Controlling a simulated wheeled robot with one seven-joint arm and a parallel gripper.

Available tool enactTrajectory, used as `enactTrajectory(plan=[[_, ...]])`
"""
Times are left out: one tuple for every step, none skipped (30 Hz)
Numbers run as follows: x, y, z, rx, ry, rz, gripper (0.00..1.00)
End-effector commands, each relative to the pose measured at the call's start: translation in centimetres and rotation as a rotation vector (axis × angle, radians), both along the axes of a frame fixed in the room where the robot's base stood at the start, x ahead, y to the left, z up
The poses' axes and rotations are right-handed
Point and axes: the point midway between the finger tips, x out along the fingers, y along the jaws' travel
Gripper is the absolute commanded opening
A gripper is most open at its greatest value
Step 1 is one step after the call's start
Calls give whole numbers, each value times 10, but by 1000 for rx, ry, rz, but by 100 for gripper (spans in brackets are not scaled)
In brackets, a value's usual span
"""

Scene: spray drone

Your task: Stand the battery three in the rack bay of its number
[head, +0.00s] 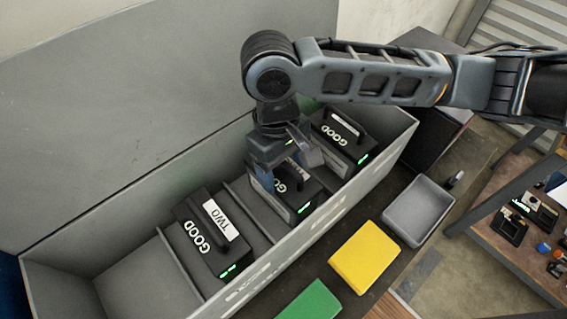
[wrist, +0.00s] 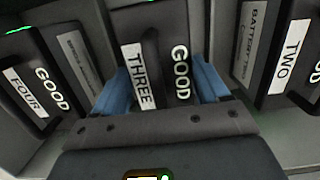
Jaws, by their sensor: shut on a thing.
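Battery three (wrist: 140,75) is a black block with a handle and white THREE and GOOD labels. In the head view battery three (head: 301,199) sits low inside the grey rack (head: 128,185), in a bay between batteries two and four. My gripper (head: 285,168) is above it and shut on it, with a blue finger on each side in the wrist view (wrist: 165,85). The gripper hides part of its top in the head view. Whether its base touches the bay floor cannot be seen.
Battery two (head: 213,234) and battery four (head: 340,137) stand in bays on either side. The leftmost bay (head: 146,285) is empty. A grey tray (head: 418,211), a yellow block (head: 365,257) and a green block (head: 313,303) lie in front of the rack.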

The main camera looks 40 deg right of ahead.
Motion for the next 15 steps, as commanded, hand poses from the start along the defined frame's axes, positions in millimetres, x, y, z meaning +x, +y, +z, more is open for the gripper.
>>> enactTrajectory(plan=[[0,0,0,0,0,0,77],[0,0,0,0,0,0,80],[0,0,0,0,0,0,84],[0,0,0,0,0,0,87],[0,0,0,0,0,0,89],[0,0,0,0,0,0,93],[0,0,0,0,0,0,96],[0,0,0,0,0,0,99],[0,0,0,0,0,0,100],[0,0,0,0,0,0,100],[0,0,0,0,0,0,100],[0,0,0,0,1,0,100],[0,0,0,0,1,0,100],[0,0,0,0,0,0,100],[0,0,1,0,0,0,100]])
